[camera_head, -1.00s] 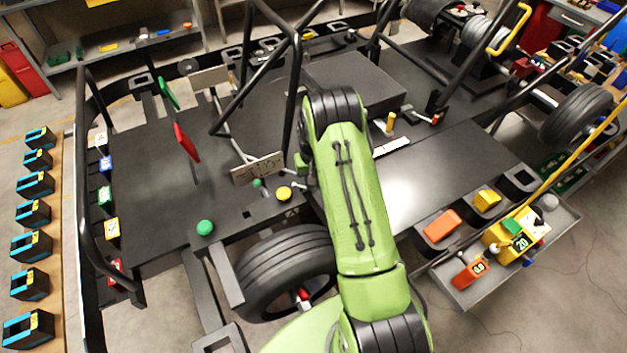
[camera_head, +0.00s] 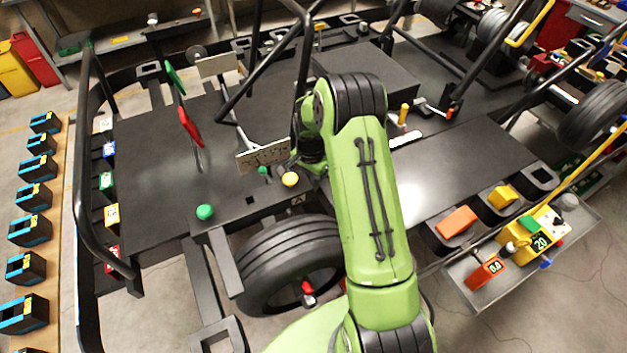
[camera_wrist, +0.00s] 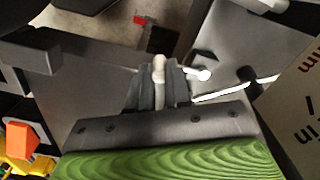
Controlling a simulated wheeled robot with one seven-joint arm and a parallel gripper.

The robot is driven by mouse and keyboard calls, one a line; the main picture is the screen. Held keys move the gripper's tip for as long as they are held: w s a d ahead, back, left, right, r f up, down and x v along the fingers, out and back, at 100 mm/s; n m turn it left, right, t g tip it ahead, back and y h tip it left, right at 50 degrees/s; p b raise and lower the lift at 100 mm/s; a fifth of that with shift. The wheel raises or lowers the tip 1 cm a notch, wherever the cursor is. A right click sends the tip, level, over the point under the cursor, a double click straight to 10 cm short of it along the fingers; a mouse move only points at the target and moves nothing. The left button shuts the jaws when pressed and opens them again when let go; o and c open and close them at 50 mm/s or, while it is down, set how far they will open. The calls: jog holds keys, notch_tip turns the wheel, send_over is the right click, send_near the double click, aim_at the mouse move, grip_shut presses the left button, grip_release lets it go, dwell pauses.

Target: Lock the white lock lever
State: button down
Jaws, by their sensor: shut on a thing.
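In the wrist view, my gripper (camera_wrist: 160,88) is shut on the upright off-white lever (camera_wrist: 159,66), whose rounded tip stands out beyond the dark fingers. The lever's base is hidden by the fingers. In the head view, my gripper is mostly hidden behind my green arm, near the black kart floor and the small lettered plate (camera_head: 263,157). The lever cannot be made out there.
Black frame tubes (camera_head: 268,65) rise close left of my arm. A tyre (camera_head: 290,265) lies below. A grey tray (camera_head: 477,290) with tools stands right.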

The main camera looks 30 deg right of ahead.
jog(key=shift+a+m, duration=0.15)
jog(key=shift+m, duration=0.15)
jog(key=c, duration=1.1)
grip_release()
jog(key=shift+o, duration=0.2)
jog(key=shift+r, duration=0.1)
notch_tip(320, 180, up, 16)
jog(key=shift+f+p, duration=0.2)
jog(key=shift+p, duration=0.25)
